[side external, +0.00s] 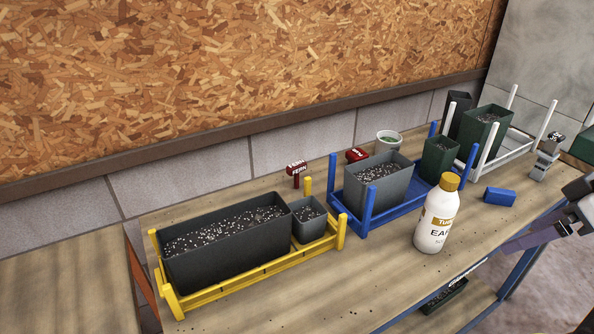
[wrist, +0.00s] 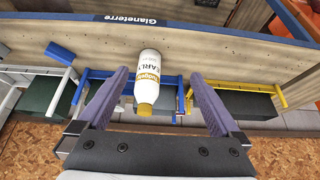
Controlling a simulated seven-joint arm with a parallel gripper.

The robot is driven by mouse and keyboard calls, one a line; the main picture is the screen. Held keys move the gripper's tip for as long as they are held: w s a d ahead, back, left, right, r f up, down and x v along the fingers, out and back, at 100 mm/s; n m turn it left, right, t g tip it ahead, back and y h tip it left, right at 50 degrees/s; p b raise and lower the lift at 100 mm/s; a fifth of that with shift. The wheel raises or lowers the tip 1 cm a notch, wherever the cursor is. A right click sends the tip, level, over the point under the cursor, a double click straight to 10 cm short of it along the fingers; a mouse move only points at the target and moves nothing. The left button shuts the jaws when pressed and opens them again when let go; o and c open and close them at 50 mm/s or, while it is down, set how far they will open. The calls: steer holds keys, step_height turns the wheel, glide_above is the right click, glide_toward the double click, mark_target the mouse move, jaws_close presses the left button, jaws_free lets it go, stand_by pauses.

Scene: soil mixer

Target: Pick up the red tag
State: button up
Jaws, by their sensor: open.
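Two red tags show in the side external view. One red tag (side external: 297,170), with white lettering that reads FERN, stands upright behind the small grey pot at the yellow rack. The other red tag (side external: 357,155) is behind the grey pot in the blue rack, its lower part hidden. I see neither tag in the wrist view. My gripper (wrist: 158,76) is open and empty, with purple fingers. In the side external view its purple finger (side external: 537,234) is at the right, over the table's front edge, far from both tags.
A white bottle (side external: 437,215) with a yellow cap stands at the table's front. The yellow rack (side external: 250,275) and blue rack (side external: 403,213) hold soil-filled pots; a white rack (side external: 520,142) is behind. A blue block (side external: 499,196) lies right of the bottle. The front left tabletop is clear.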

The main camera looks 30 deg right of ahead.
steer(key=w+a+r+t, duration=0.2)
steer(key=w+r, duration=1.3)
steer(key=w, duration=0.4)
steer(key=n+g, duration=0.2)
steer(key=g, duration=0.1)
glide_above(295, 165)
steer(key=s, duration=0.3)
step_height(295, 165, down, 20)
steer(key=shift+y, duration=0.3)
steer(key=x, duration=0.6)
steer(key=shift+d+f, duration=0.25)
steer(key=shift+d+x, duration=0.15)
steer(key=shift+x, duration=1.3)
steer(key=shift+d+x, duration=0.1)
steer(key=shift+x, duration=1.4)
steer(key=shift+s, duration=0.1)
steer(key=c, duration=1.3)
